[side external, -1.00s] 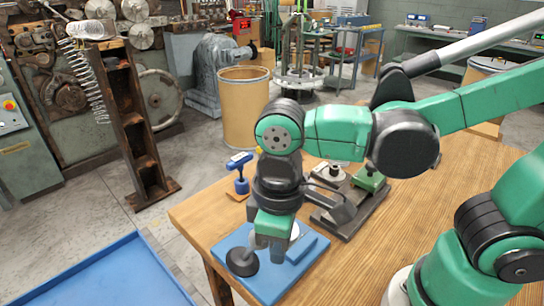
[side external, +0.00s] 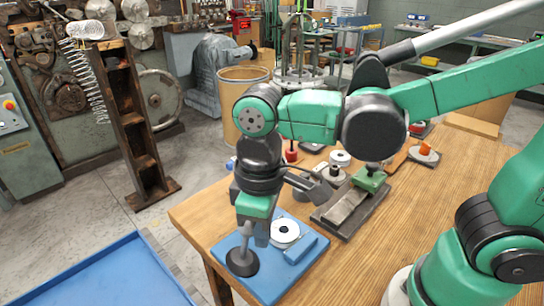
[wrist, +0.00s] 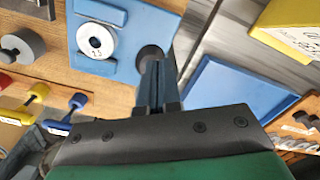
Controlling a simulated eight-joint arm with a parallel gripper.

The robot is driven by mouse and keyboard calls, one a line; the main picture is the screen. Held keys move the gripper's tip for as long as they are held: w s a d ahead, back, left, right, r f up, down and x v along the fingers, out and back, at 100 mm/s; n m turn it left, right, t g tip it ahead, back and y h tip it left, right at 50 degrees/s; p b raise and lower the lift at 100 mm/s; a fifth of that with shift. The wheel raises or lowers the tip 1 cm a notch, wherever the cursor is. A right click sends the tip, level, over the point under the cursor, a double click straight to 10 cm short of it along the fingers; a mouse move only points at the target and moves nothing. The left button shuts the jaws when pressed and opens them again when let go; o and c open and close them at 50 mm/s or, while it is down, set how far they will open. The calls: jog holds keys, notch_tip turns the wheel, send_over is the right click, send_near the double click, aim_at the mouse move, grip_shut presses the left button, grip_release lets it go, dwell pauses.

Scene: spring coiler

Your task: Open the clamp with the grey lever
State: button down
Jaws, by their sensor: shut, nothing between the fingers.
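I cannot tell the clamp's state.
A white disc (side external: 285,233) and a small blue block (side external: 299,250) are on the plate. A green block (side external: 370,180) on a dark fixture stands behind right. Blue (wrist: 78,101) and yellow (wrist: 38,92) handles show in the wrist view.

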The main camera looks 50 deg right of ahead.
jog(key=shift+w+r, duration=0.1)
jog(key=shift+w, duration=0.35)
jog(key=shift+w, duration=0.85)
jog(key=shift+w, duration=0.8)
